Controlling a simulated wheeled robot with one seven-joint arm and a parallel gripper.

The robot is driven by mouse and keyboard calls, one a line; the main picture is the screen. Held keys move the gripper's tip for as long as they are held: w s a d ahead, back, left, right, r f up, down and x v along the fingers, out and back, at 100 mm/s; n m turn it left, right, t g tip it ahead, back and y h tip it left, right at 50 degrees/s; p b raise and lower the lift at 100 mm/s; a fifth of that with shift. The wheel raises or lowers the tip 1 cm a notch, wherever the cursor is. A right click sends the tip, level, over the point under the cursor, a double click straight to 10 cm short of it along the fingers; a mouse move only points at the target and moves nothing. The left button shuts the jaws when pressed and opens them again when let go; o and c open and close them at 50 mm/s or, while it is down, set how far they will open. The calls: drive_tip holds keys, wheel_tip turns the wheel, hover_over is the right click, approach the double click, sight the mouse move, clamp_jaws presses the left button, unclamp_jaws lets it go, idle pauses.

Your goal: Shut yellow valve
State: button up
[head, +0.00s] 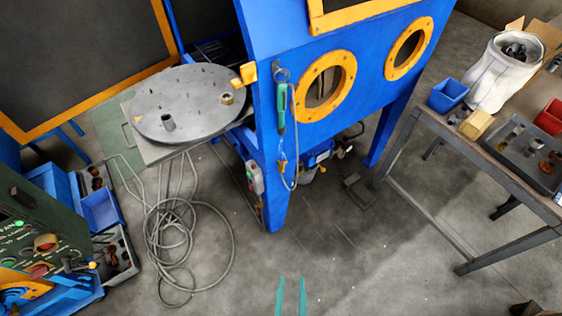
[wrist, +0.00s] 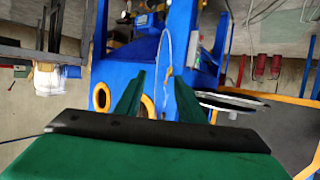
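A small yellow-orange fitting (head: 282,166), which looks like the yellow valve, hangs at the front corner of the blue blasting cabinet (head: 268,125), below a green-handled tool and beside a thin pale hose. Its handle position is too small to tell. In the wrist view a small yellow part (wrist: 170,70) shows beside the pale hose, beyond my fingers. My gripper (head: 291,280) is at the bottom middle of the head view, with its two green fingers apart and nothing between them. It is well apart from the cabinet. The fingers also show in the wrist view (wrist: 158,92).
A round grey turntable (head: 190,103) stands out at the cabinet's left. Coiled hose (head: 185,240) lies on the floor. A green control panel (head: 40,245) is at the left, a workbench (head: 435,120) at the right. The floor (head: 330,240) before the cabinet is mostly clear.

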drive_tip(key=w+f+y, duration=0.1)
drive_tip(key=w+f, duration=0.6)
drive_tip(key=w, duration=0.2)
drive_tip(key=n+t+y, duration=0.2)
drive_tip(key=n+y, duration=0.3)
drive_tip(key=y, duration=0.2)
approach(285, 161)
drive_tip(key=f, duration=0.1)
drive_tip(key=x, duration=1)
drive_tip(key=shift+w+a, duration=0.1)
drive_tip(key=shift+w, duration=0.15)
drive_tip(key=shift+s, duration=0.1)
drive_tip(key=shift+c, duration=0.4)
clamp_jaws()
